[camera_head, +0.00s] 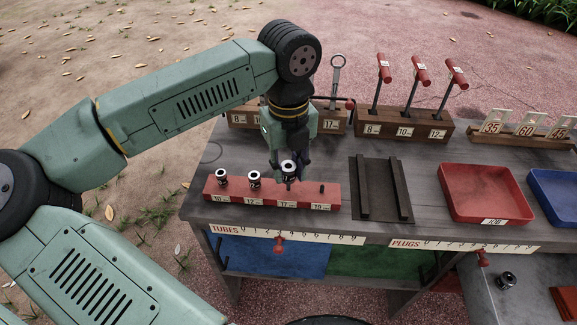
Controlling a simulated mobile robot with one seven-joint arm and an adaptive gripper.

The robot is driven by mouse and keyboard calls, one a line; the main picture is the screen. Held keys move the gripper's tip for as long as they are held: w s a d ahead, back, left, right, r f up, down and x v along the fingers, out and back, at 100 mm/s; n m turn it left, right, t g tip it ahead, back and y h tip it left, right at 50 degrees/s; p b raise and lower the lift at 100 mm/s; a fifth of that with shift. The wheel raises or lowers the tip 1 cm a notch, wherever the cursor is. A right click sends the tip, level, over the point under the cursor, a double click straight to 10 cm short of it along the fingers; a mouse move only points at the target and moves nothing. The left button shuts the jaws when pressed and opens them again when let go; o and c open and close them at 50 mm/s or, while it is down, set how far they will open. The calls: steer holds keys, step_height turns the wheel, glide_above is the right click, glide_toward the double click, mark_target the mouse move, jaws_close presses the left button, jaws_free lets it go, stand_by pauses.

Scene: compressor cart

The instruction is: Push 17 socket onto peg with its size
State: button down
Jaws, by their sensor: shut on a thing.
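The red peg rail (272,203) lies along the front left of the bench, with size labels 10, 12, 17 and 19. Shiny sockets stand at the 10 place (221,177) and the 12 place (254,179). A bare dark peg (322,188) shows at the 19 place. My gripper (288,178) points down over the 17 place and is shut on a shiny socket (288,167), the 17 socket by its place. The socket is upright above the label 17 (287,204).
Behind my gripper stand wooden blocks holding wrenches (337,75) and red-handled tools (421,72). A dark slotted mat (381,190) and a red tray (487,190) lie to the right. Another socket (506,280) stands on the lower right surface.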

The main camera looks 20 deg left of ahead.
mark_target(289, 178)
steer(key=shift+f+b, duration=1.7)
steer(key=shift+b, duration=0.25)
steer(key=c, duration=1.2)
jaws_free()
steer(key=shift+r, duration=0.1)
step_height(289, 178, up, 12)
steer(key=shift+s, duration=0.1)
